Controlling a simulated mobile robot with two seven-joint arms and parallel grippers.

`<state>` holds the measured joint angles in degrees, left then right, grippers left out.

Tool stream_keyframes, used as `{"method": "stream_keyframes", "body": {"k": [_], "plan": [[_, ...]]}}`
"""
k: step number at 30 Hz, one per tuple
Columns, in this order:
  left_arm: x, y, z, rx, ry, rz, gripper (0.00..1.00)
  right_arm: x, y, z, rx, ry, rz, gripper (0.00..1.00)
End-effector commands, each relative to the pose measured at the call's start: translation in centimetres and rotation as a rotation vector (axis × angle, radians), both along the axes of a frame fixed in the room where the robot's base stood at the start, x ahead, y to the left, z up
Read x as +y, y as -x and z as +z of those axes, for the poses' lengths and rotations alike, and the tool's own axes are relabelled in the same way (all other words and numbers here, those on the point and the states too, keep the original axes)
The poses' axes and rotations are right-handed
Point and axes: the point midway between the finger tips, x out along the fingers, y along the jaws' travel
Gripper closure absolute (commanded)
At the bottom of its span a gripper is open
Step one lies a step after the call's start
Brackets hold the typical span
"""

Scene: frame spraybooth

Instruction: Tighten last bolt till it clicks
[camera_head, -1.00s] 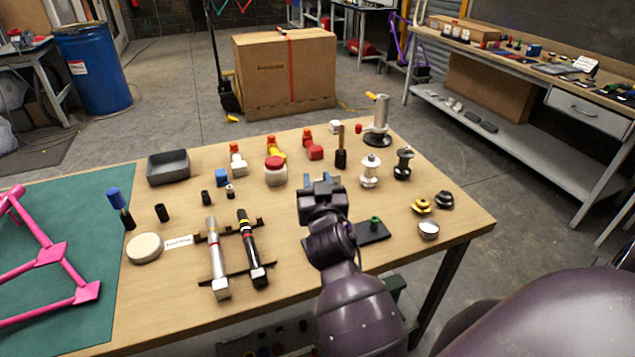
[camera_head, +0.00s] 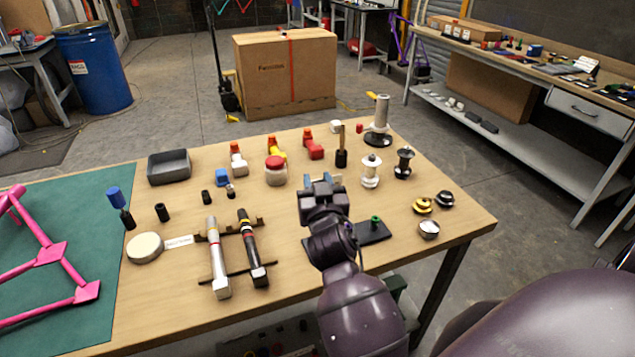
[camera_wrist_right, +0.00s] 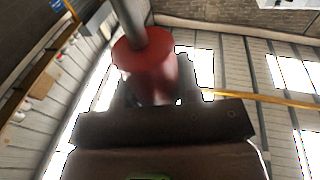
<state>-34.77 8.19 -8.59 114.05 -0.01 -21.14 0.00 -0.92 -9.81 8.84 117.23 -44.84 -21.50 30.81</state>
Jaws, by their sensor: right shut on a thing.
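My right gripper (camera_head: 322,186) is above the bench, left of a small dark plate (camera_head: 372,233) with a green knob (camera_head: 375,221). In the right wrist view it is shut on a red cylinder (camera_wrist_right: 150,68) with a grey shaft (camera_wrist_right: 130,22) running up out of the picture. The gripper hides this held thing in the head view. Two long wrench-like tools, one silver (camera_head: 217,262) and one black (camera_head: 252,252), lie side by side on a dark rack. A pink frame (camera_head: 55,258) lies on the green mat at the left. I cannot make out a bolt.
The wooden bench (camera_head: 300,262) also holds a grey tray (camera_head: 168,167), red-topped bottles, a white jar with a red lid (camera_head: 275,171) and metal parts at the right. The green mat (camera_head: 85,205) has bare room. A cardboard box (camera_head: 285,75) stands on the floor behind.

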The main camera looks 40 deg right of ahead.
Motion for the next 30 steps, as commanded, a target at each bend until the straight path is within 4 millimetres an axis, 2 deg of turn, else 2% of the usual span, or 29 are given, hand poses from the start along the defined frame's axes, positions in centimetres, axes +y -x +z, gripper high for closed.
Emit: {"method": "stream_keyframes", "body": {"k": [1,22,30], "plan": [[0.0,0.0,-0.2,0.001,0.000,0.000,0.57,-0.2,0.2,-0.5,0.002,-0.027,-0.019,1.00],[-0.1,-0.3,-1.1,0.001,0.001,-0.003,0.57,-0.2,0.2,-1.6,0.001,-0.028,-0.019,1.00],[-0.1,-0.3,-0.6,-0.002,0.000,-0.002,0.57,-0.2,0.2,-1.1,-0.001,-0.028,-0.018,1.00]]}}
